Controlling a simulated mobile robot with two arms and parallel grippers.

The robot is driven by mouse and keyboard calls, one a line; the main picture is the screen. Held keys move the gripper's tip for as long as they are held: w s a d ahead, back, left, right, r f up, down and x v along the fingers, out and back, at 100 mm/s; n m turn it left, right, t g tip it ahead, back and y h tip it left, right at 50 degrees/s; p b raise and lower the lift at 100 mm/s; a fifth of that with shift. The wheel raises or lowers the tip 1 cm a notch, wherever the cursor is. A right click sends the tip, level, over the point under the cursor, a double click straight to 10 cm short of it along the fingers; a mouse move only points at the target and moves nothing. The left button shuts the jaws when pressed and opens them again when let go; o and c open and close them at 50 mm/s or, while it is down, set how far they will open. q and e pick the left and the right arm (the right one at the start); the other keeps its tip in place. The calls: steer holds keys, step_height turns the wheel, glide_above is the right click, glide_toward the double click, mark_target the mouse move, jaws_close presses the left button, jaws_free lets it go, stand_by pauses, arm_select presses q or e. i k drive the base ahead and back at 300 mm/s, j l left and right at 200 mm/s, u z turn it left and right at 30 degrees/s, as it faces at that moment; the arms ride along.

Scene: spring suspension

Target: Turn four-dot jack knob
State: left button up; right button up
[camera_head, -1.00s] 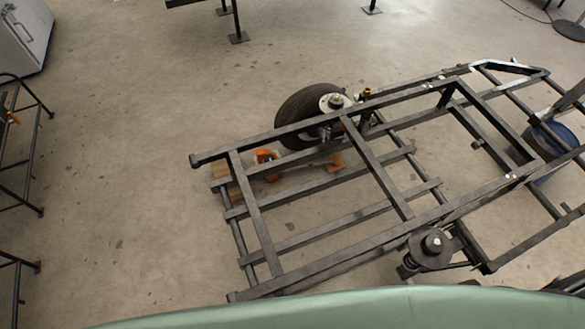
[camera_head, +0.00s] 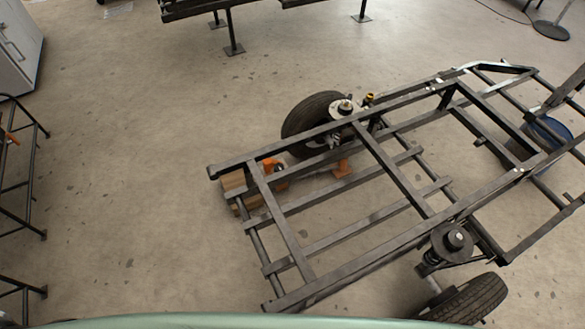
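An orange jack (camera_head: 271,165) sits low under the near-left part of a dark metal trailer frame, partly hidden by the frame's bars. Another orange part (camera_head: 342,168) shows to its right, between the bars. A knob with four dots cannot be made out at this size. The trailer frame (camera_head: 388,165) stretches from the left middle to the upper right. Neither of my grippers is in view.
A black wheel (camera_head: 312,122) is at the frame's far side, another wheel (camera_head: 468,300) at the near side. Wooden blocks (camera_head: 234,181) lie by the frame's left end. Metal racks stand at the left and top.

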mark_target(279, 166)
steer(key=i+j+z, duration=0.1)
steer(key=j+z, duration=0.4)
steer(key=j, duration=0.4)
steer(key=j+z, duration=0.5)
steer(key=j, duration=0.4)
steer(key=j+z, duration=0.25)
steer(key=j, duration=0.2)
steer(key=j+z, duration=0.2)
steer(key=j, duration=0.3)
steer(key=k+j+z, duration=0.1)
steer(key=j+z, duration=0.15)
steer(key=j, duration=0.2)
steer(key=k+j+z, duration=0.1)
steer(key=j+z, duration=0.15)
steer(key=j, duration=0.2)
steer(key=k+j+z, duration=0.2)
steer(key=j, duration=0.2)
steer(key=j+z, duration=0.8)
steer(key=z, duration=0.15)
steer(key=i+j+u, duration=0.15)
steer(key=j+u, duration=0.2)
